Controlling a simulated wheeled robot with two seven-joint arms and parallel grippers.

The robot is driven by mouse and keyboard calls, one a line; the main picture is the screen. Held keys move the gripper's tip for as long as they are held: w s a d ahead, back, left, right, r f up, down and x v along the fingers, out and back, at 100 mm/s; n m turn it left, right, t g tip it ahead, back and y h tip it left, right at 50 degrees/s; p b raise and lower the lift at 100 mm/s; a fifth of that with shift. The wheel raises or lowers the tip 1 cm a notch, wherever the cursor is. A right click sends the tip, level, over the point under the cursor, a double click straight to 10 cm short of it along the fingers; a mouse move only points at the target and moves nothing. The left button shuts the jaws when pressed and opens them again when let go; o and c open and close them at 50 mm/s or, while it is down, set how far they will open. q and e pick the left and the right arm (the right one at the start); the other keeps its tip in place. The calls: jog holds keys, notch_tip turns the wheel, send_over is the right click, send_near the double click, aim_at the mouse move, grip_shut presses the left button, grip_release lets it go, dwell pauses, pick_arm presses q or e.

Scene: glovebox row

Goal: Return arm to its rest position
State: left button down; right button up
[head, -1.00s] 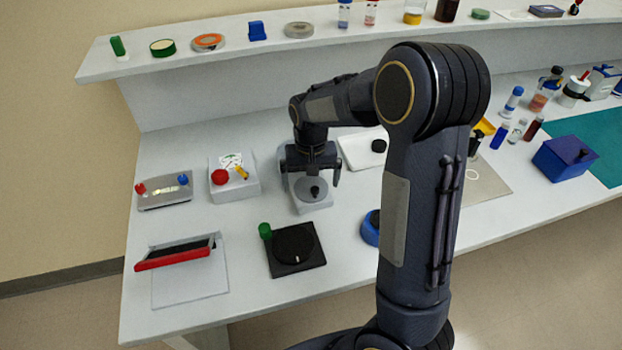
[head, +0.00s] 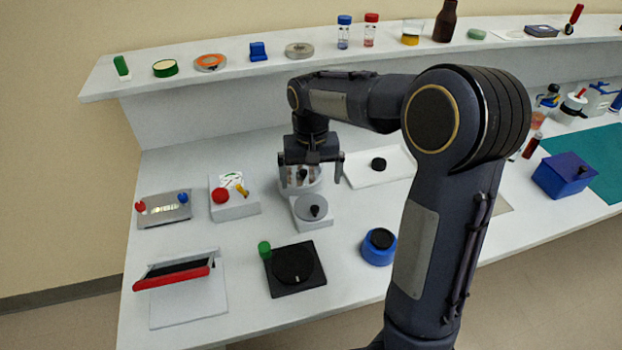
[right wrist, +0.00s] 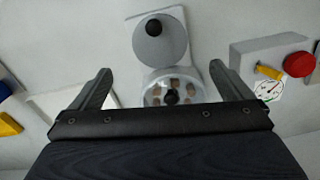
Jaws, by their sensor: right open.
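My right gripper (head: 310,182) hangs fingers-down above the middle of the bench, just over a small white device. Its two fingers are apart with nothing between them; they also show open in the right wrist view (right wrist: 160,72). The device has a grey round disc with a black knob (head: 312,209) at its front and a round part with several brown pieces (right wrist: 172,90) behind, partly hidden by the gripper in the head view. My right arm reaches across the right half of the head view and hides part of the bench. My left gripper is not in view.
Nearby are a white box with a red knob (head: 233,198), a black square plate (head: 296,272), a blue round jar (head: 378,247) and a white plate with a black knob (head: 365,169). A raised shelf (head: 205,82) with bottles runs behind. A blue box (head: 563,174) sits right.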

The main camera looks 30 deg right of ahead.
dwell(0.7)
jog(key=s+a+r+n+t+y, duration=0.1)
jog(key=s+a+t+y, duration=0.1)
jog(key=s, duration=0.9)
jog(key=s+a+r+n+t+y, duration=0.1)
jog(key=s+a, duration=0.4)
jog(key=s, duration=0.6)
jog(key=n+t, duration=0.1)
jog(key=t, duration=0.1)
jog(key=shift+s+a+r+t+y, duration=0.25)
jog(key=shift+s+r+t+y, duration=0.05)
jog(key=shift+s+r+y, duration=0.1)
